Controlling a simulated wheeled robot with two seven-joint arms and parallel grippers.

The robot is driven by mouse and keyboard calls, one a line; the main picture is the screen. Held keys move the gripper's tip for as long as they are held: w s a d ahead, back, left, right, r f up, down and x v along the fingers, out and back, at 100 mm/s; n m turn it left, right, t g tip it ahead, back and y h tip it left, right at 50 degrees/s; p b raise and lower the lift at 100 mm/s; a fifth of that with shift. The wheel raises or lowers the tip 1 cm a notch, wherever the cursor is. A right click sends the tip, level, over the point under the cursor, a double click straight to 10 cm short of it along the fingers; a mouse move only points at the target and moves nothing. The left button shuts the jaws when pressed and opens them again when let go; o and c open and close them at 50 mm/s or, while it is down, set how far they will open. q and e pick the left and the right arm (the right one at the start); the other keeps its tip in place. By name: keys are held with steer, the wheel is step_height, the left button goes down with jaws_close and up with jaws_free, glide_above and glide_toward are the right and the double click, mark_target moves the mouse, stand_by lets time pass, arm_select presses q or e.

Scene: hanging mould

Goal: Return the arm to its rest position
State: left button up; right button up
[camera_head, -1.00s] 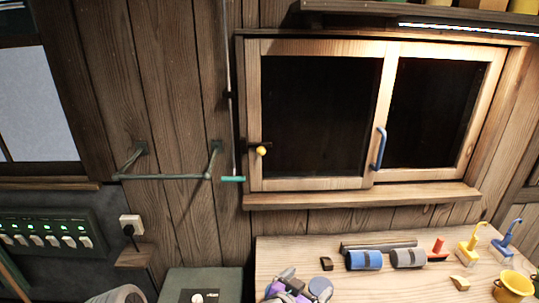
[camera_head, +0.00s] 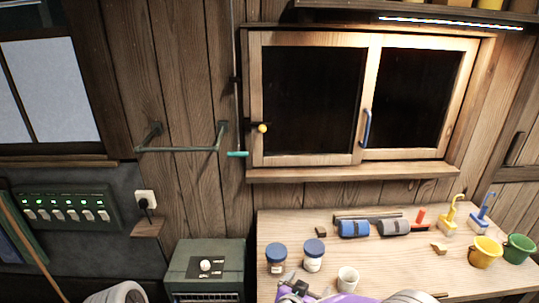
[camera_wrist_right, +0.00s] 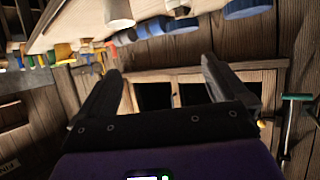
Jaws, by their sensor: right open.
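My right gripper (camera_head: 290,287) is at the bottom edge of the head view, in front of the workbench, with its purple arm partly cut off by the frame. In the right wrist view the two dark fingers of the same gripper (camera_wrist_right: 160,82) stand wide apart with nothing between them. My left gripper is out of view.
The workbench (camera_head: 300,228) holds two blue-lidded jars (camera_head: 276,258), a white cup (camera_head: 347,280), blue and grey rolls (camera_head: 354,228), and yellow and green buckets (camera_head: 485,252). Behind is a wooden cabinet (camera_head: 310,168); a green box (camera_head: 190,262) stands left of the bench.

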steer(key=s+d+f+n+g+y, duration=0.1)
steer(key=s+f+g+y, duration=0.15)
steer(key=f, duration=0.75)
steer(key=s+d+f+n+g+y, duration=0.1)
steer(key=s+f+n+y, duration=0.15)
steer(key=f, duration=0.75)
steer(key=s+a+f+g+y, duration=0.1)
steer(key=s+f+g+y, duration=0.3)
steer(key=s, duration=0.5)
steer(key=s+a+f+g+y, duration=0.1)
steer(key=s+f+g, duration=0.2)
steer(key=s+f, duration=0.45)
step_height(320, 180, down, 8)
steer(key=s+b, duration=0.1)
steer(key=b, duration=0.9)
steer(key=shift+s+a+f, duration=0.15)
steer(key=shift+a, duration=0.1)
